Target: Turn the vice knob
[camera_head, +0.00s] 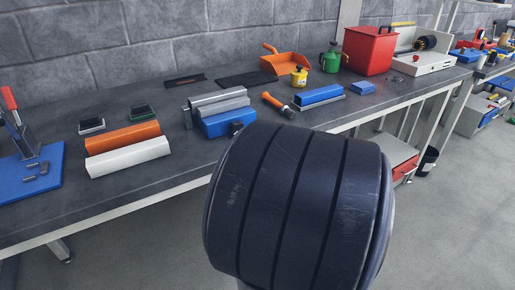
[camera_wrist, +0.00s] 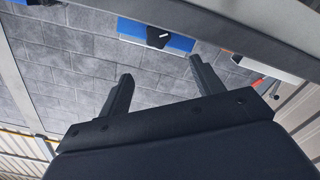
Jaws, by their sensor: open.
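The vice (camera_head: 222,112) is blue with grey jaws and stands on the workbench near the middle of the head view. Its small black knob (camera_head: 237,128) is on the front face. In the wrist view, a blue block with a black part on it, which looks like the vice front (camera_wrist: 130,29) and knob (camera_wrist: 157,40), shows at the top. My gripper (camera_wrist: 160,68) is open and empty, its two dark fingers apart, with the knob beyond the fingertips. In the head view my dark arm link hides the gripper.
Orange (camera_head: 122,138) and white (camera_head: 128,157) blocks lie left of the vice. An orange-handled tool (camera_head: 278,103) and a blue-based block (camera_head: 318,97) lie right of it. A red bin (camera_head: 370,50) stands farther right. The floor before the bench is clear.

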